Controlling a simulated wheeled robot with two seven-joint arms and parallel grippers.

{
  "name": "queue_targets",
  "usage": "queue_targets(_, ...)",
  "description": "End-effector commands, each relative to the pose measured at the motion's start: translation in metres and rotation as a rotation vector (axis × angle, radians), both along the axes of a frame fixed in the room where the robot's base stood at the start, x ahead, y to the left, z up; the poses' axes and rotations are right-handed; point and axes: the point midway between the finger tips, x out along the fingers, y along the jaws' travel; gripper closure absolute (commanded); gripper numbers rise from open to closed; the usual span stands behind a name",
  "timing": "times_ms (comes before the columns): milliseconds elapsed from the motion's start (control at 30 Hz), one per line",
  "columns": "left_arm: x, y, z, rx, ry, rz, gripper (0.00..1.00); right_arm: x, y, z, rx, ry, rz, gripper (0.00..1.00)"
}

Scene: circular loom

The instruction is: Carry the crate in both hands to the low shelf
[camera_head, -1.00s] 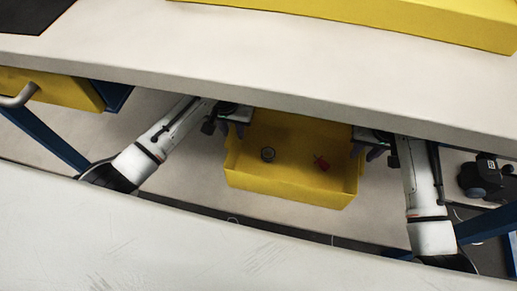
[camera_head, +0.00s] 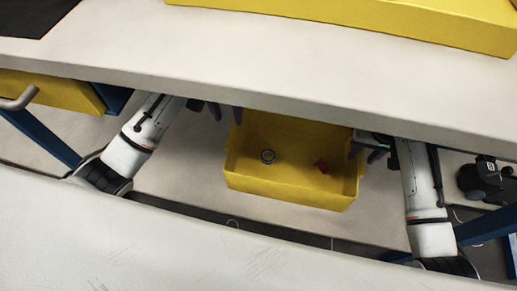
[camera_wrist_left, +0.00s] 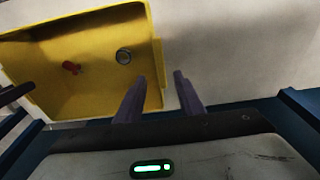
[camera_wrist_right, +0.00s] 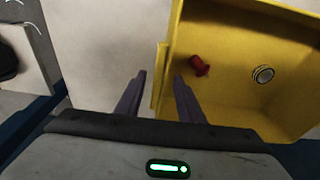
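The yellow crate (camera_head: 290,192) sits on the pale low shelf (camera_head: 185,185) under the worktop, and it also shows in the left wrist view (camera_wrist_left: 40,65) and right wrist view (camera_wrist_right: 225,35). It holds a round grey ring-like piece (camera_head: 268,156) and a small red piece (camera_head: 321,166). My left gripper (camera_head: 226,112) is open at the crate's left end, one finger over the crate and one outside. My right gripper (camera_head: 366,153) is open at the right end, its fingers (camera_wrist_right: 160,85) either side of the end wall with gaps visible. The worktop hides part of both grippers.
The worktop (camera_head: 250,65) overhangs the shelf, with another yellow container (camera_head: 370,22) on top. A yellow drawer (camera_head: 50,90) and blue frame leg (camera_head: 40,138) stand at left. A dark object (camera_head: 482,180) lies at right. Bare shelf shows left of the crate.

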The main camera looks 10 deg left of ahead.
Motion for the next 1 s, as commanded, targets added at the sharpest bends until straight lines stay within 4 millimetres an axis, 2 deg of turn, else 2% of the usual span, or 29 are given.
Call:
queue_targets(167, -0.002, 0.000, 0.011, 0.001, 0.000, 0.000, 0.65, 0.000, 0.000, 0.004, 0.001, -0.002, 0.000, 0.65)
queue_targets(267, -0.002, 0.000, 0.012, 0.001, 0.001, 0.000, 0.65, -0.001, 0.000, 0.015, 0.001, -0.004, 0.000, 0.65)
queue_targets(700, -0.002, 0.000, 0.011, 0.001, 0.001, 0.000, 0.65, -0.014, 0.000, 0.101, 0.001, -0.004, 0.000, 0.65)
queue_targets(833, -0.002, 0.000, 0.011, 0.001, 0.001, 0.000, 0.65, -0.017, 0.000, 0.114, 0.001, -0.002, 0.000, 0.65)
queue_targets(1000, -0.002, 0.000, 0.011, 0.001, 0.001, 0.000, 0.65, -0.018, 0.000, 0.119, 0.001, 0.000, 0.000, 0.65)
